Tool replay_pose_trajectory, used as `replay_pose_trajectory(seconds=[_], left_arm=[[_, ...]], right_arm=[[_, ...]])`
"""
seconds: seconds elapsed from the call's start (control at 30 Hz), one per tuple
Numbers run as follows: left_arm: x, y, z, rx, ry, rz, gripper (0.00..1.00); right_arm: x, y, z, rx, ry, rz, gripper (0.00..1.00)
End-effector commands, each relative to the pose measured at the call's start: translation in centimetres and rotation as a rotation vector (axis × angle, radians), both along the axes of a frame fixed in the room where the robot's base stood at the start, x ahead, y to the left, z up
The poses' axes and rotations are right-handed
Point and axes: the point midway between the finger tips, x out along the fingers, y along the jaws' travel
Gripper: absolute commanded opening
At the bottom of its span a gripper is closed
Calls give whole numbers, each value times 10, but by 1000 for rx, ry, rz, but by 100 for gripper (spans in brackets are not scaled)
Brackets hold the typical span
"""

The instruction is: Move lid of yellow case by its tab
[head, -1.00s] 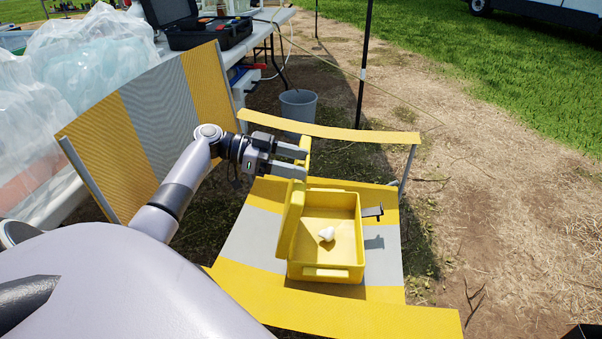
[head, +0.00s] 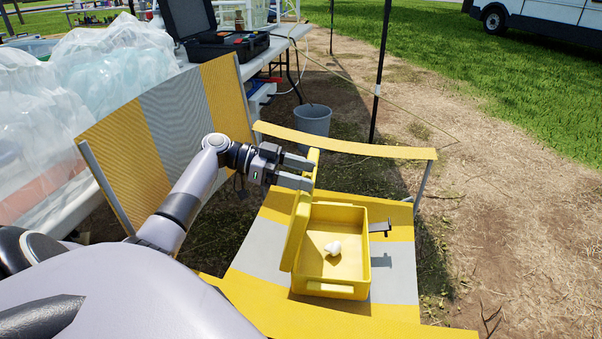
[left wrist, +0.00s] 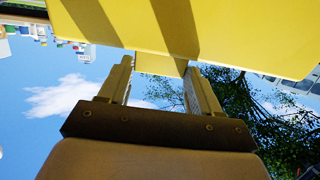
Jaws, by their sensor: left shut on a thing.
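The yellow case (head: 345,292) stands open on a yellow and grey striped chair seat. A small white lump (head: 333,248) lies inside it. Its lid (head: 297,229) stands steeply raised along the case's left side. My left gripper (head: 311,172) is at the lid's far upper end, shut on the lid's yellow tab. In the left wrist view the tab (left wrist: 161,64) sits between the two fingers, below the broad face of the lid (left wrist: 230,35). My right gripper is not in view.
The striped chair (head: 402,262) has a raised back panel (head: 170,110) at left and a yellow armrest (head: 345,145) behind the case. A black bracket (head: 380,227) projects at the case's right. A grey bucket (head: 313,120) and a table with a black case (head: 235,43) stand behind.

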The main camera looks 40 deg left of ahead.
Motion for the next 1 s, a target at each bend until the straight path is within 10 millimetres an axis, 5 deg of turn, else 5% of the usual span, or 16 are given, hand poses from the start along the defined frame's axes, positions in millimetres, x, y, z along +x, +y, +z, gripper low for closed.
replay_pose_trajectory(seconds=[0.43, 0.47, 0.53, 1.0], left_arm=[[-1, -2, -3, 1, 3, -5, 9], [-1, -2, -3, 1, 3, -5, 67], [-1, -2, -3, 0, 3, -5, 89], [0, 0, 16, 2, -2, -2, 89]], right_arm=[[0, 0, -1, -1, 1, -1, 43], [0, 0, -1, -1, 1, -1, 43], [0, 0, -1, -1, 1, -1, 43], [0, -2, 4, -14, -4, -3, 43]])
